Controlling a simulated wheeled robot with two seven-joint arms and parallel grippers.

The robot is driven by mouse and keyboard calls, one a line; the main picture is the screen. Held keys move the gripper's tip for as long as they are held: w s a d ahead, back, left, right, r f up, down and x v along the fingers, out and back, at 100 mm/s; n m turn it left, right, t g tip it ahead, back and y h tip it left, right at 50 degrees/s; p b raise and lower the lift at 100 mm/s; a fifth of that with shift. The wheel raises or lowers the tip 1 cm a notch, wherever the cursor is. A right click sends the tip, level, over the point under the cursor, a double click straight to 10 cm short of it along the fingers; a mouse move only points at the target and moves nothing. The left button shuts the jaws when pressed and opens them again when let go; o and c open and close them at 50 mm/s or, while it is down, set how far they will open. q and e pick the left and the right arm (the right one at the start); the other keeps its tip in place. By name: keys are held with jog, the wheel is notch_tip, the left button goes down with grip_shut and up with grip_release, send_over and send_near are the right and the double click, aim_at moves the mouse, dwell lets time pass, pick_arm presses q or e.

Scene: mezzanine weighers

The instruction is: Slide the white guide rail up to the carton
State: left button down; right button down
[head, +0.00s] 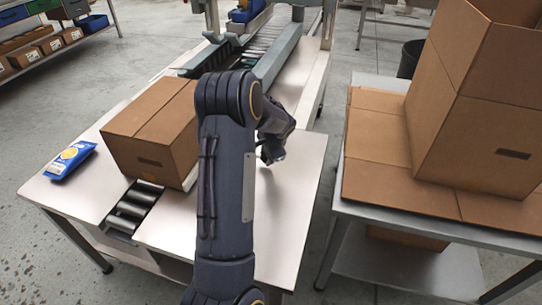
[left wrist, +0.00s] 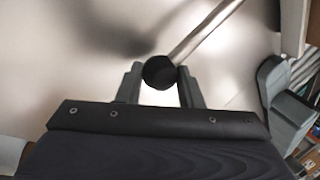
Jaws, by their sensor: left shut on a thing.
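The brown carton (head: 150,128) stands on the pale table, over the roller strip. A short white piece, probably the end of the white guide rail (head: 190,179), shows by the carton's lower right corner; my arm hides the rest. I cannot tell if it touches the carton. My left gripper (head: 270,156) is low over the table, right of the carton and my arm. In the left wrist view its fingers (left wrist: 161,86) are shut on a black round knob (left wrist: 159,72) at the end of a metal rod (left wrist: 205,32). The rod's far end is out of view.
A blue pouch (head: 70,159) lies left of the carton. Rollers (head: 136,203) show in front of it. A grey side table (head: 400,212) with large cartons (head: 480,110) stands at the right, across a gap. The front right table surface is clear.

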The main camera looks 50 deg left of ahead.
pick_arm(q)
jog(key=c, duration=1)
grip_release()
jog(key=shift+s, duration=0.2)
jog(key=shift+w+r, duration=0.1)
jog(key=shift+d+r, duration=0.15)
jog(key=shift+r, duration=0.15)
jog(key=v, duration=0.7)
jog(key=shift+p, duration=0.4)
jog(key=s+d+r+n+t+h+p, duration=0.2)
jog(key=s+d+r+p, duration=0.25)
jog(key=d+r, duration=0.5)
jog(key=s+d+r+n+t+h+p, duration=0.1)
jog(key=s+d+r+h+p, duration=0.2)
jog(key=s+d+r, duration=0.3)
jog(key=s+d+r+n+t+h+p, duration=0.1)
jog(key=s+d+r, duration=0.5)
jog(key=s+d, duration=0.7)
jog(key=d+n+h+p, duration=0.1)
jog(key=h+p, duration=0.1)
jog(key=p, duration=0.1)
jog(key=shift+d, duration=0.2)
